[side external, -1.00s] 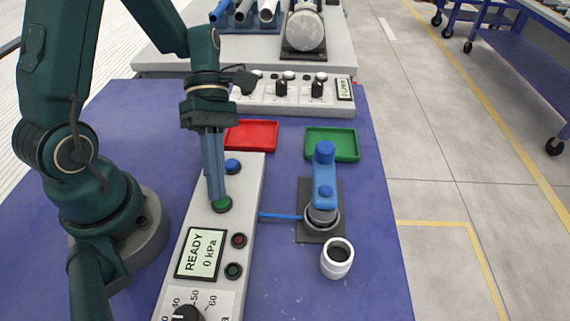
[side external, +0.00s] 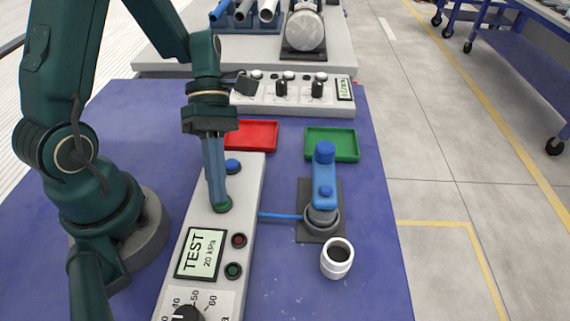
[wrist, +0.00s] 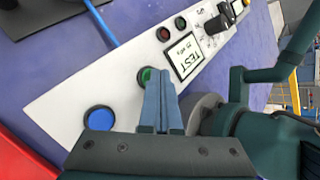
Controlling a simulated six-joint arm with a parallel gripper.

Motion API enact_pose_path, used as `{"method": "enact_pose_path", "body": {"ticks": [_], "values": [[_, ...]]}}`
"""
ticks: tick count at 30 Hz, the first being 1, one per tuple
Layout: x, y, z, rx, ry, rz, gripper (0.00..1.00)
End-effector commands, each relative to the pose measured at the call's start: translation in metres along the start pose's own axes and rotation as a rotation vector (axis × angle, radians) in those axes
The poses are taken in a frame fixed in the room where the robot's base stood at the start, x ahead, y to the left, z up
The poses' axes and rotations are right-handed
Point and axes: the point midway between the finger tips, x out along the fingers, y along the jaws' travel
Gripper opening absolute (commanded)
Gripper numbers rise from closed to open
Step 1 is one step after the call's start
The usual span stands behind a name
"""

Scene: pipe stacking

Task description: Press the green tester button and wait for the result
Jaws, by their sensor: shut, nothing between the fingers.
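The green tester button (side external: 222,205) sits on the white tester panel (side external: 253,180). My gripper (side external: 220,203) is shut with nothing in it, and its fingertips are on the button. In the wrist view the green button (wrist: 147,76) shows just past the fingertips. A blue button (side external: 232,166) is on the same panel behind the fingers. A blue fixture (side external: 324,180) stands on a dark plate right of the panel, joined to it by a blue hose (side external: 280,217).
A white pipe fitting (side external: 337,258) stands on the blue table in front of the fixture. A red tray (side external: 252,135) and a green tray (side external: 332,144) lie at the back. The table's right front is clear.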

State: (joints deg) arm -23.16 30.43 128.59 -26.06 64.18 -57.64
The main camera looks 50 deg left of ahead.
Motion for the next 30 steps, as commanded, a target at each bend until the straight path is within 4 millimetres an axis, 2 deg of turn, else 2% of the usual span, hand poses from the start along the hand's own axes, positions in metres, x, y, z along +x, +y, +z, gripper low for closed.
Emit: {"method": "enact_pose_path", "body": {"ticks": [30], "values": [[-0.017,-0.011,0.012,0.002,0.001,0.003,0.00]]}}
